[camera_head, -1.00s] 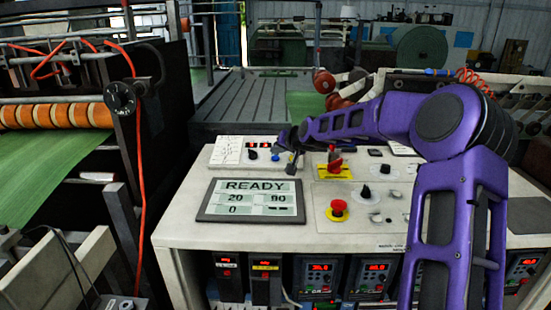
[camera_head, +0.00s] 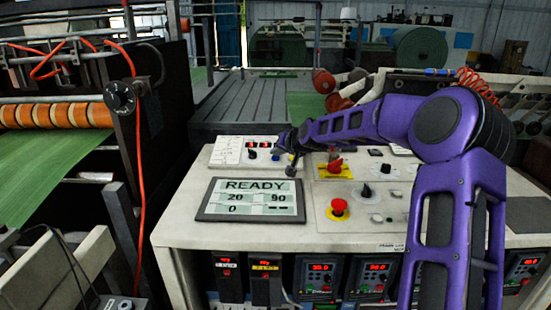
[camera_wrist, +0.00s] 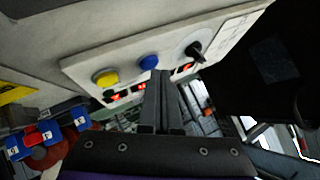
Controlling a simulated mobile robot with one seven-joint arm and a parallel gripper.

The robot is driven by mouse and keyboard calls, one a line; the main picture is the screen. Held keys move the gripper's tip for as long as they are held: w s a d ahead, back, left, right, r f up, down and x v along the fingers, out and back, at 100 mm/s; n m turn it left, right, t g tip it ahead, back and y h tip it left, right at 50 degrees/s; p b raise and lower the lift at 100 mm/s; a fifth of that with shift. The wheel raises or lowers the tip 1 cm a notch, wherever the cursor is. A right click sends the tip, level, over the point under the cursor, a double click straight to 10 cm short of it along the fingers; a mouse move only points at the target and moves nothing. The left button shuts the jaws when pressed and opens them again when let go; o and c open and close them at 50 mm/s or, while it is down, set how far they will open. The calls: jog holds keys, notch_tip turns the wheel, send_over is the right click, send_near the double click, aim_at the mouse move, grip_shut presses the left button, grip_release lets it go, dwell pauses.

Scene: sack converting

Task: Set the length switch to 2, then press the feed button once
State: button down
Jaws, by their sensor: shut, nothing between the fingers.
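A small strip on the console carries a black rotary knob (camera_head: 252,155) on a round pale dial and a blue button (camera_head: 276,158). The wrist view shows the knob (camera_wrist: 194,50), the blue button (camera_wrist: 149,62) and a yellow button (camera_wrist: 105,78) in a row. Labels are too small to read, so I cannot tell which is the length switch or the feed button. My gripper (camera_wrist: 161,76) is shut and empty, its tips close to the blue button; contact cannot be told. In the head view my gripper (camera_head: 291,169) is just right of that button.
A display (camera_head: 250,200) reads READY, 20, 90 and 0. Right of it stand a red emergency-type button (camera_head: 339,206), another black knob (camera_head: 366,190) and a red handle on a yellow plate (camera_head: 334,167). Drive units with red readouts (camera_head: 320,275) fill the console front.

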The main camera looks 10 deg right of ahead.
aim_at(277, 166)
jog(key=shift+w+f+b, duration=0.1)
jog(key=shift+f+b, duration=0.2)
jog(key=shift+f, duration=0.15)
dwell(0.6)
jog(key=shift+s+r+p, duration=0.2)
jog(key=shift+r+p, duration=0.2)
jog(key=shift+r, duration=0.4)
jog(key=r+p, duration=0.1)
jog(key=r, duration=0.1)
jog(key=s+r+p, duration=0.1)
jog(key=r, duration=0.2)
jog(key=shift+a, duration=0.15)
dwell(1.6)
